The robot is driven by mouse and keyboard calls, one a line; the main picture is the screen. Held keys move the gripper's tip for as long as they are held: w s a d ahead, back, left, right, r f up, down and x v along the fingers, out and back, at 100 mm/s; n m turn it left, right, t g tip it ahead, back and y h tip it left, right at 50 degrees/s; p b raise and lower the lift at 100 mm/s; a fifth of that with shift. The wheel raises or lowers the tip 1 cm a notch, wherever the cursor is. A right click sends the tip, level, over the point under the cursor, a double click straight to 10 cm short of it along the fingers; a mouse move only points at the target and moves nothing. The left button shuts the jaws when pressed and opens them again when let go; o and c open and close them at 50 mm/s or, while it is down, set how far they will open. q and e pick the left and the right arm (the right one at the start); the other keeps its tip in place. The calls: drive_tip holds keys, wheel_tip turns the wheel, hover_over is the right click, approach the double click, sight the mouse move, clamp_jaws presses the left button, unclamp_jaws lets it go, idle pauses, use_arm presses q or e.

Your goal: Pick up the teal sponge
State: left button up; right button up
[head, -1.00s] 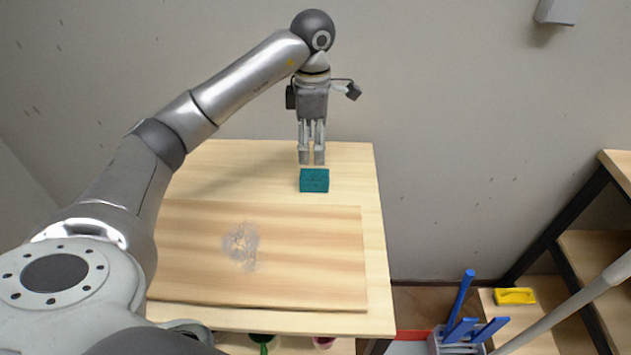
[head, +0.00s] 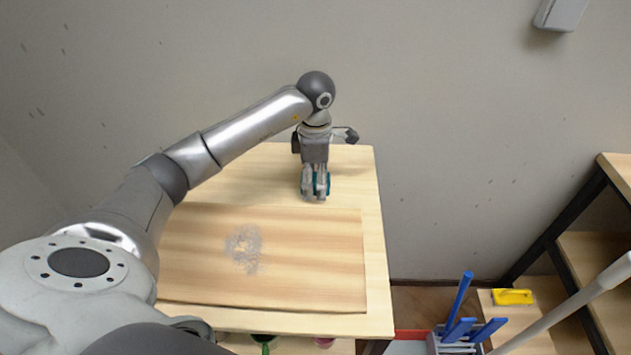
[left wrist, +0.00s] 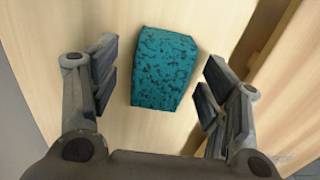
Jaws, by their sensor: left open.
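The teal sponge (left wrist: 163,69) is a speckled block lying on the light wooden table (head: 365,250). In the left wrist view it sits between the two fingers of my left gripper (left wrist: 160,88), with a gap on each side. In the head view my left gripper (head: 314,195) points down over the sponge and hides most of it; teal edges (head: 328,184) show beside the fingers. My left gripper is open and holds nothing. My right gripper is not in view.
A wooden board (head: 200,270) with a pale dusty smear (head: 244,248) lies in front of the sponge. At the right are a shelf (head: 615,165), a yellow object (head: 513,297) and blue-handled tools (head: 460,300). A wall stands close behind the table.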

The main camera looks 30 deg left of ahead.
sight(315, 177)
use_arm(q)
drive_tip(key=c, duration=0.9)
drive_tip(key=shift+c, duration=0.2)
drive_tip(key=shift+r, duration=0.1)
drive_tip(key=shift+r, duration=0.35)
wheel_tip(315, 177, up, 2)
drive_tip(key=shift+r+b, duration=0.15)
drive_tip(key=shift+b, duration=0.6)
drive_tip(key=s+d+r, duration=0.8)
drive_tip(key=d+r, duration=0.2)
drive_tip(key=d, duration=0.1)
drive_tip(key=shift+s, duration=0.3)
